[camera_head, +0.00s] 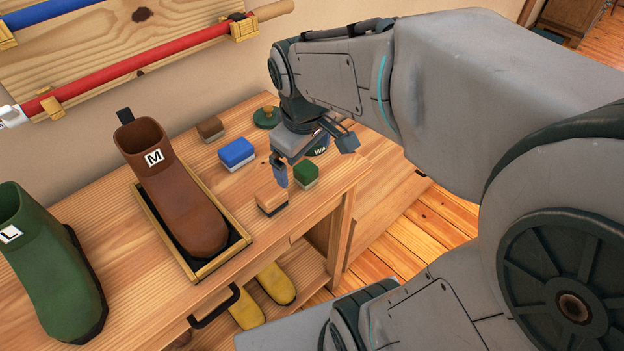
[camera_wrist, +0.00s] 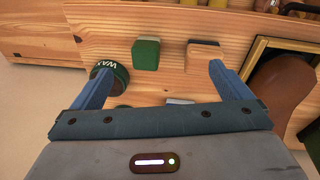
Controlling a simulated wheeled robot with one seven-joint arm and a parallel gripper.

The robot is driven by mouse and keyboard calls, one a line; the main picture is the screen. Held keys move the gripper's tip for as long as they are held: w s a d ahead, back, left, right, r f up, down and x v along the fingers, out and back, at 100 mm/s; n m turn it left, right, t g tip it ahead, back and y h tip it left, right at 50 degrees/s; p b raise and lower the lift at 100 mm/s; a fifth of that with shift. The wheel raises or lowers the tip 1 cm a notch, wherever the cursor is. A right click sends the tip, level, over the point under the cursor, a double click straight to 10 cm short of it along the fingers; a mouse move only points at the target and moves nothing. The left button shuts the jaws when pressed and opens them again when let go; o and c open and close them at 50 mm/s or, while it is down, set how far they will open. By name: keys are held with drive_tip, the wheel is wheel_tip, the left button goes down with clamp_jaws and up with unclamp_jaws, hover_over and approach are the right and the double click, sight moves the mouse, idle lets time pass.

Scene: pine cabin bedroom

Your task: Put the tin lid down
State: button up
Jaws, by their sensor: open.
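The tin lid (camera_head: 266,118), a flat green disc with a small knob, lies on the wooden bench at its back, near the wall. The dark green tin marked WAX (camera_head: 321,150) stands on the bench, partly hidden behind my gripper. In the wrist view the tin (camera_wrist: 110,72) is beside the left finger; its top is not clear. My gripper (camera_head: 313,159) is open and empty above the bench, its fingers apart over bare wood in the wrist view (camera_wrist: 158,76). The lid is apart from the fingers.
Blue (camera_head: 237,153), brown (camera_head: 210,128), green (camera_head: 306,174) and tan (camera_head: 271,201) brushes stand around my gripper. Yellow boots (camera_head: 274,283) are below.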

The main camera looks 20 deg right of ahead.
drive_tip(key=s+f+m, duration=0.2)
drive_tip(key=s+m, duration=0.3)
drive_tip(key=s, duration=0.1)
drive_tip(key=shift+s+a+f+m+y, duration=0.15)
drive_tip(key=shift+s+f+m+y, duration=0.15)
drive_tip(key=shift+s+m+y, duration=0.1)
